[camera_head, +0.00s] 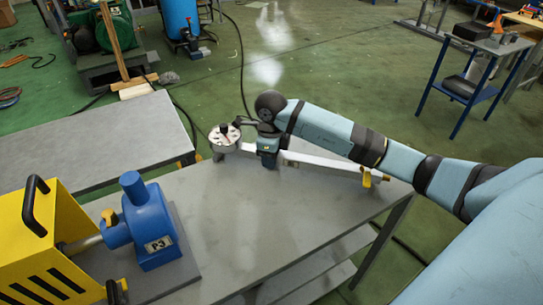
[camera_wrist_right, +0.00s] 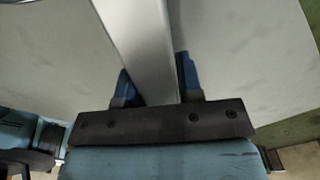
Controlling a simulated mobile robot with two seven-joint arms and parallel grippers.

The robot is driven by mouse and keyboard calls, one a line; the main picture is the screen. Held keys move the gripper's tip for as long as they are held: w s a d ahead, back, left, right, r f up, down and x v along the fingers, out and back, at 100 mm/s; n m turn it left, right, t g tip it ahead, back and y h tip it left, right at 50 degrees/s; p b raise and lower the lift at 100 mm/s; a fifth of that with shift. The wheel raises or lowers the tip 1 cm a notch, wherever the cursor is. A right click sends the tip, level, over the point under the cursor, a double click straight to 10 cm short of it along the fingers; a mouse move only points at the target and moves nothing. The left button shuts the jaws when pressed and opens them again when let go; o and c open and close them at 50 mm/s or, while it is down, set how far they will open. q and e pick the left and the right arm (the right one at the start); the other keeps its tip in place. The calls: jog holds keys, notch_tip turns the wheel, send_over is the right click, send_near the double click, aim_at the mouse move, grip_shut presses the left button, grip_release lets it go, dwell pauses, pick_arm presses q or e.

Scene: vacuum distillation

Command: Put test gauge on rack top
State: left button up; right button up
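A round pale gauge with a black knob on top (camera_head: 223,136) is at the far edge of the grey table, at the left end of a long pale bar (camera_head: 325,163). I take it as the test gauge. My right gripper (camera_head: 268,160) points down over this bar, just right of the gauge. In the right wrist view a flat silver bar (camera_wrist_right: 145,55) runs between the two blue fingers (camera_wrist_right: 157,88). The fingers are apart, close to its sides; I cannot tell whether they press on it. The gauge does not show there. My left gripper is out of view. I cannot identify the rack top.
A blue pump (camera_head: 150,225) and a yellow housing with a black handle (camera_head: 45,235) fill the left front. A yellow valve handle (camera_head: 367,178) is at the bar's right end. A second grey table (camera_head: 95,140) stands at left. The main table's middle (camera_head: 270,220) is clear.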

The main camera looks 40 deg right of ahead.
jog(key=o, duration=0.3)
jog(key=shift+o, duration=0.2)
notch_tip(320, 180, up, 12)
jog(key=p, duration=0.1)
jog(key=shift+r+p, duration=0.15)
jog(key=shift+p, duration=0.15)
jog(key=shift+s, duration=0.1)
dwell(0.3)
